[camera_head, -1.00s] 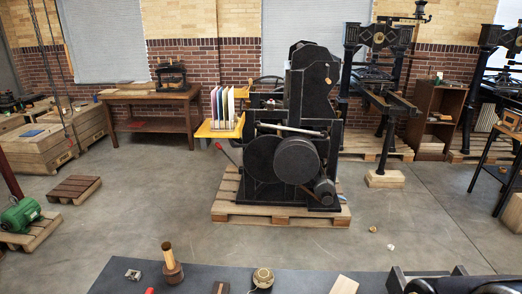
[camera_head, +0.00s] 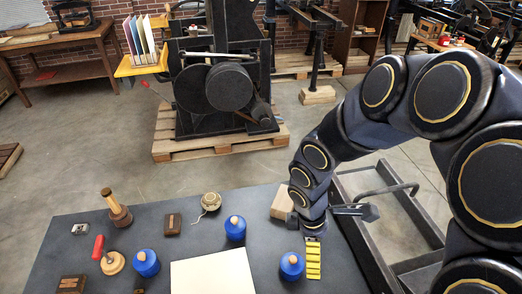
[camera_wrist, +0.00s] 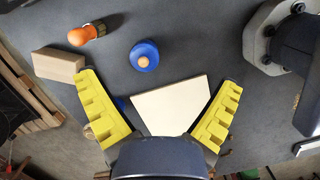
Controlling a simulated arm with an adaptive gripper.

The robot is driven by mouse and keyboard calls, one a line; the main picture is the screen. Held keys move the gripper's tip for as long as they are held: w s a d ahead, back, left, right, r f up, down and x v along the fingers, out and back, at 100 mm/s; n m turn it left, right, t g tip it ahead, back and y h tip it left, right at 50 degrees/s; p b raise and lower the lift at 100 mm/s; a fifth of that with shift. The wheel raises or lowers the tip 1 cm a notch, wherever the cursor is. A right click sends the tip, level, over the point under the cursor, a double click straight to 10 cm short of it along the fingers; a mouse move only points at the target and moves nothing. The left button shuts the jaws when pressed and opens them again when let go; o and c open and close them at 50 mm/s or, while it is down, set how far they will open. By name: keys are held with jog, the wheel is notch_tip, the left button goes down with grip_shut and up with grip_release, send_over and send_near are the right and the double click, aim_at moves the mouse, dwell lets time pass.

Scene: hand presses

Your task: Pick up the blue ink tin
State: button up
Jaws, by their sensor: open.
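Three similar round blue tins with pale knobs stand on the dark table (camera_head: 190,222) in the head view: one left (camera_head: 146,264), one in the middle (camera_head: 236,229) and one right (camera_head: 291,266). My gripper (camera_head: 313,260) is over the table beside the right tin; only a yellow finger shows there. In the wrist view, my gripper (camera_wrist: 158,80) is open and empty, its yellow fingers spread wide. A blue tin (camera_wrist: 144,57) lies beyond the fingertips, between them in the picture. A bit of blue shows behind the left finger. I cannot tell which head-view tin each is.
A cream sheet (camera_head: 213,274) lies left of the right tin. A wooden block (camera_head: 282,204) is beside my arm. A red-handled tool (camera_head: 107,258), a wooden-handled tool (camera_head: 116,208) and a round pot (camera_head: 211,201) stand leftward. An orange-topped object (camera_wrist: 88,33) shows in the wrist view.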

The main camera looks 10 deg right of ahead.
aim_at(293, 259)
jog(key=w+f+n, duration=0.1)
jog(key=f+n, duration=0.1)
jog(key=f, duration=0.1)
jog(key=w+a+f+n+y, duration=0.1)
jog(key=f+n, duration=0.1)
jog(key=f, duration=0.1)
jog(key=w+a+f+n+y, duration=0.1)
jog(key=f+n, duration=0.2)
jog(key=f, duration=0.1)
jog(key=shift+w+a+t, duration=0.2)
jog(key=shift+w+t, duration=0.2)
jog(key=shift+d+f, duration=0.15)
jog(key=shift+f, duration=3.2)
jog(key=shift+w+f, duration=0.1)
jog(key=shift+f, duration=0.5)
jog(key=c, duration=1.1)
